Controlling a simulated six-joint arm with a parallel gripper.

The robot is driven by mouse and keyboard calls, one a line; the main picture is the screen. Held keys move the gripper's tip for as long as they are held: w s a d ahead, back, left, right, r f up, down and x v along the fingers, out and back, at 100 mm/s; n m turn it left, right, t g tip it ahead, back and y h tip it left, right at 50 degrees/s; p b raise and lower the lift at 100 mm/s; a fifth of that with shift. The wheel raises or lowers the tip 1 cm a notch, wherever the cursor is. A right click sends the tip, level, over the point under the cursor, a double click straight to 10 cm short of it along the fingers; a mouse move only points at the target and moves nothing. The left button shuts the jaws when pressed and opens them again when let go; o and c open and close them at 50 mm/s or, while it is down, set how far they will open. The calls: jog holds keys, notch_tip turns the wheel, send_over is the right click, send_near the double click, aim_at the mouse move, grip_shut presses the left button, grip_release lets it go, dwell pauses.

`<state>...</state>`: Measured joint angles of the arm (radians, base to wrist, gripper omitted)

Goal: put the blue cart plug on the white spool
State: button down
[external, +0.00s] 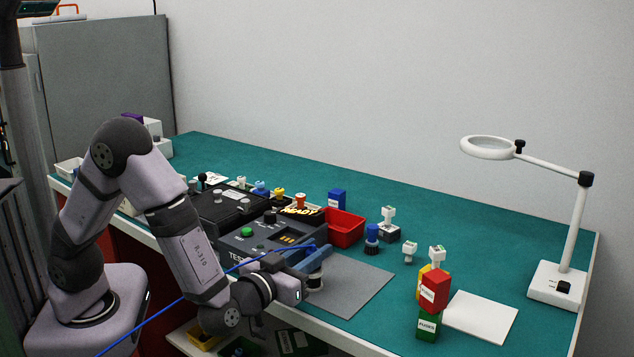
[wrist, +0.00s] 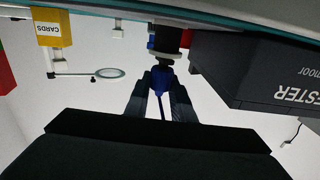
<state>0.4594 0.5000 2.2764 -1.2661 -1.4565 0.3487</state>
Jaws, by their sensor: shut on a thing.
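My gripper (wrist: 160,88) is shut on the blue cart plug (wrist: 161,76), which sits between the two dark fingers in the wrist view. Its blue cable runs back between the fingers; in the external view the cable (external: 190,294) crosses in front of my arm. In the wrist view a dark cylinder (wrist: 168,40) is just beyond the plug's tip. I cannot tell whether they touch. The plug itself is hard to make out in the external view.
The black tester box (external: 262,244) stands close behind my gripper and at right in the wrist view (wrist: 250,70). A red bin (external: 344,229) is behind. Red and green fuse boxes (external: 434,290) stand to the right. The grey mat (external: 355,290) is otherwise clear.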

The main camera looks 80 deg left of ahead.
jog(key=shift+f, duration=0.1)
jog(key=shift+f, duration=0.15)
jog(key=c, duration=1.5)
grip_release()
jog(key=shift+r, duration=0.2)
jog(key=b+v, duration=0.1)
jog(key=v, duration=1.1)
